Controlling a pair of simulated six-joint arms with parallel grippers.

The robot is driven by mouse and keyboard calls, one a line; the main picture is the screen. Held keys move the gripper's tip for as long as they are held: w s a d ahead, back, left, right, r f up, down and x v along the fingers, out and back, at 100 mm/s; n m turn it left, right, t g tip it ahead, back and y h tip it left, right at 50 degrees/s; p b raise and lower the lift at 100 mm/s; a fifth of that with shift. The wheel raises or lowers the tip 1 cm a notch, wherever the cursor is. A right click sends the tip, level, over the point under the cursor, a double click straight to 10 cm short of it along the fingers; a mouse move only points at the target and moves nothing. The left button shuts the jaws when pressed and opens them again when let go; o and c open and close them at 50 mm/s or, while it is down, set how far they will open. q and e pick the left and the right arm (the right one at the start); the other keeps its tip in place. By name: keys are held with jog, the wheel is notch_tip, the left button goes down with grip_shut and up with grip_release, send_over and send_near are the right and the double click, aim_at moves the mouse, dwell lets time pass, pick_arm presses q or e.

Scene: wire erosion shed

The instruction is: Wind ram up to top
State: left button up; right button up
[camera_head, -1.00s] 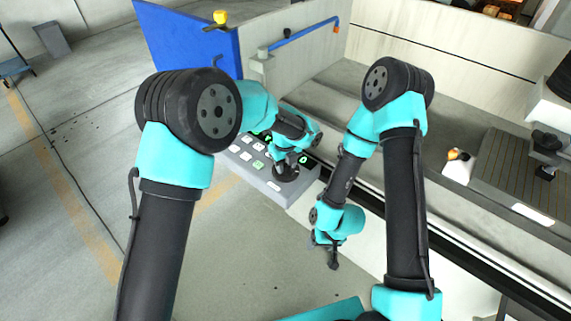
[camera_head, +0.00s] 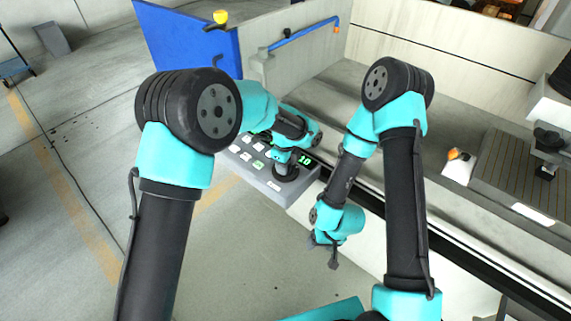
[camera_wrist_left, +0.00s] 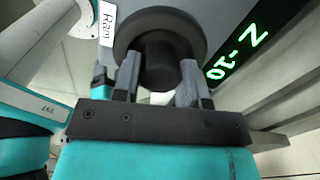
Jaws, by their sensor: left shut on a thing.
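The dark round knob (camera_head: 286,173) sits at the right end of a grey control panel (camera_head: 273,186). In the left wrist view, the knob (camera_wrist_left: 160,62) is beside a white "Ram" label (camera_wrist_left: 107,24). My left gripper (camera_wrist_left: 158,80) is shut on the knob, one finger on each side. A green display (camera_wrist_left: 236,55) beside it shows a Z and digits that look like 10; in the head view the display (camera_head: 305,159) also reads about 10. My right gripper (camera_head: 334,262) hangs empty in front of the machine; its finger opening is too small to tell.
Several lit buttons (camera_head: 247,155) lie on the panel left of the knob. A grooved table (camera_head: 520,175) stands at right under a dark machine head (camera_head: 548,142). A blue panel (camera_head: 190,40) stands behind. Floor at left is open.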

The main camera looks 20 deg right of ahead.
pick_arm(q)
jog(key=n, duration=0.5)
jog(key=shift+n, duration=0.3)
jog(key=n, duration=1)
jog(key=shift+n, duration=0.4)
jog(key=n, duration=2.1)
jog(key=shift+n, duration=0.4)
jog(key=n, duration=0.4)
jog(key=shift+n, duration=0.4)
